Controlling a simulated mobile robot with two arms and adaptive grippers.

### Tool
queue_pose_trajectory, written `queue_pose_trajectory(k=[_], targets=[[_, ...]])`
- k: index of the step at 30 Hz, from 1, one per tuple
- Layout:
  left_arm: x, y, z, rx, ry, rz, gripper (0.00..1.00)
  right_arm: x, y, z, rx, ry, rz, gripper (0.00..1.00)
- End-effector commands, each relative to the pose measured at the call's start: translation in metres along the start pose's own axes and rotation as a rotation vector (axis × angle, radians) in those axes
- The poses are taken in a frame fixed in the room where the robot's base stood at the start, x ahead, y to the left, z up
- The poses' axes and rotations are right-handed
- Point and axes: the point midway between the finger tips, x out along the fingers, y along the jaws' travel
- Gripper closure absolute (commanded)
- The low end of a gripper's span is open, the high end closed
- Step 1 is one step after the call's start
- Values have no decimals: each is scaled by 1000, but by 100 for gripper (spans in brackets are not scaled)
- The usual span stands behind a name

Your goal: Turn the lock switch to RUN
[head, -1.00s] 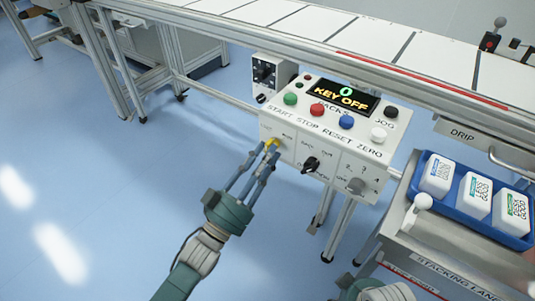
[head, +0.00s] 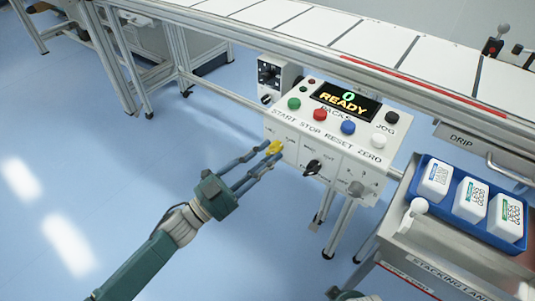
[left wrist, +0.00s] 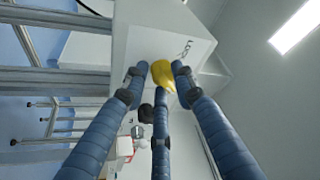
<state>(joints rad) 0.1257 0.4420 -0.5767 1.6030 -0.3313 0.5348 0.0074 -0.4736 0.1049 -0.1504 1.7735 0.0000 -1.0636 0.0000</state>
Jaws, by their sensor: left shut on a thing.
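The yellow lock switch (head: 274,147) is on the front face of the white control box (head: 375,170), at its left end. My left gripper (head: 268,155) is shut on it, with its blue fingers around the switch. In the left wrist view the yellow switch (left wrist: 163,75) sits between the fingertips, beside the letters LOCK on the panel. The box display (head: 345,101) reads 0 and READY. The switch's own position marks are too small or hidden to read.
A black knob (head: 312,167) and a grey knob (head: 356,188) are on the same face. Coloured buttons, such as the green one (head: 294,104), line the top. A blue tray (head: 468,227) with white containers stands at right. The floor at left is clear.

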Motion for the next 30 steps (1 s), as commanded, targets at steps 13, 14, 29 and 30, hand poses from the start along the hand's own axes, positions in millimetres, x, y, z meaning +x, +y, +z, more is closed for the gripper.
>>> queue_pose_trajectory(k=[13,14,29,30], targets=[[-2,-6,9,43,-21,11,100,7,0,4,-1,-4,-1,60],[-2,-6,9,42,-21,11,100,7,-1,4,-1,-4,-1,60],[-1,-4,6,40,-15,11,60,7,0,4,-1,-4,-1,60],[-1,-4,6,40,-14,12,60,7,0,4,-1,-4,-1,60]])
